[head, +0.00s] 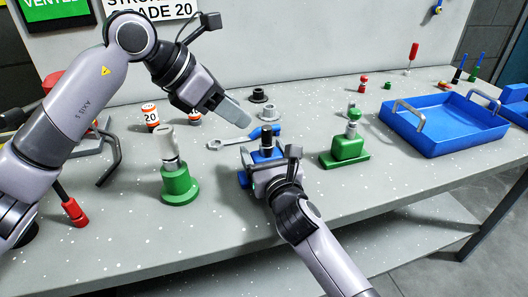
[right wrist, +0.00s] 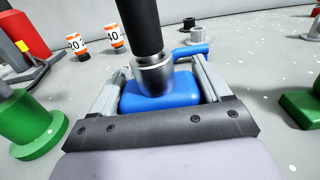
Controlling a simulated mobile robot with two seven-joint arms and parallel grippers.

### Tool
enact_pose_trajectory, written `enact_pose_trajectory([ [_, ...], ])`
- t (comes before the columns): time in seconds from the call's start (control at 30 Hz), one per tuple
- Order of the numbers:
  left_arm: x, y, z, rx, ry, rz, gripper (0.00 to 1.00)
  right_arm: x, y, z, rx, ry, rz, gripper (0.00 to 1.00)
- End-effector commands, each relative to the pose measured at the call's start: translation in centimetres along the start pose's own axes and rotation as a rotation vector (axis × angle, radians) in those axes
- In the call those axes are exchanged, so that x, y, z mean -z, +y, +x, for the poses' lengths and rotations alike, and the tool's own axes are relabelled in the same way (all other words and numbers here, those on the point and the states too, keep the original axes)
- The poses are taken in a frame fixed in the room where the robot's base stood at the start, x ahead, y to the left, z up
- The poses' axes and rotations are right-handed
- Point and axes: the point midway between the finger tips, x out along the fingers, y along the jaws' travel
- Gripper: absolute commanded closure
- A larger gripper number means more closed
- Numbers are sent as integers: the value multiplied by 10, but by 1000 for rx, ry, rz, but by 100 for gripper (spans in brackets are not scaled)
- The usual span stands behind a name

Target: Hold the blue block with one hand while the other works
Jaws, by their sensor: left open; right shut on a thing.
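The blue block (head: 264,156) stands on the grey table, between the fingers of my right gripper (head: 265,165). In the right wrist view the blue block (right wrist: 188,94) shows between both grey fingers, which are shut on its sides. A silver collar (right wrist: 153,76) with a black upright cylinder (right wrist: 137,25) stands on top of the block and hides part of it. My left gripper (head: 236,111) is open, above the table, up and to the left of the block and apart from it. Its fingers overlap in the picture.
A grey wrench (head: 228,143) lies left of the block. A green round stand (head: 180,187) is left, a green block fixture (head: 348,150) right. Small dark and grey flanged pieces (head: 268,113) stand behind. A blue tray (head: 445,143) with handles is at the right. The front table strip is clear.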

Motion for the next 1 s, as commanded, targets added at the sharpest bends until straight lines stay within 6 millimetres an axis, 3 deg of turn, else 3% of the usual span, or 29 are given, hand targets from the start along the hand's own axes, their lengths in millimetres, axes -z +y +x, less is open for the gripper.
enact_pose_trajectory([
  [0.5, 0, -1, 69, 4, -1, 0, 53, 1, 0, 0, 0, 2, -1, 71],
  [0.7, -1, -1, 80, 4, -2, 0, 53, 1, 0, 0, 0, 2, 0, 71],
  [1.0, -1, -1, 82, 3, -3, 0, 53, 1, 0, 0, 0, 2, 0, 71],
])
